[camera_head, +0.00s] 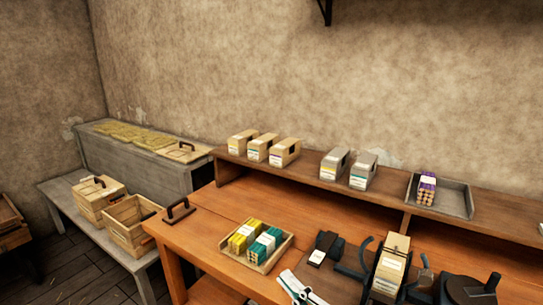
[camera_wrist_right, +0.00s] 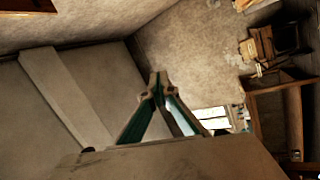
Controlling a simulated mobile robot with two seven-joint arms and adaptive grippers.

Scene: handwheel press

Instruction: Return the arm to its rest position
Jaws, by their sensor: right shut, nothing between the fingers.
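My right gripper (camera_wrist_right: 157,84) shows in the right wrist view, its two dark teal fingers meeting at the tips with nothing between them. It points toward blurred walls and is clear of any object. My left gripper is not in view.
The wooden bench holds a tray (camera_head: 286,246) of yellow and green packs, a black-wheeled press with a beige box (camera_head: 391,264), and a dark device (camera_head: 468,290). Boxes (camera_head: 363,171) and a grey tray (camera_head: 455,199) stand on the shelf. Crates (camera_head: 131,236) are at left.

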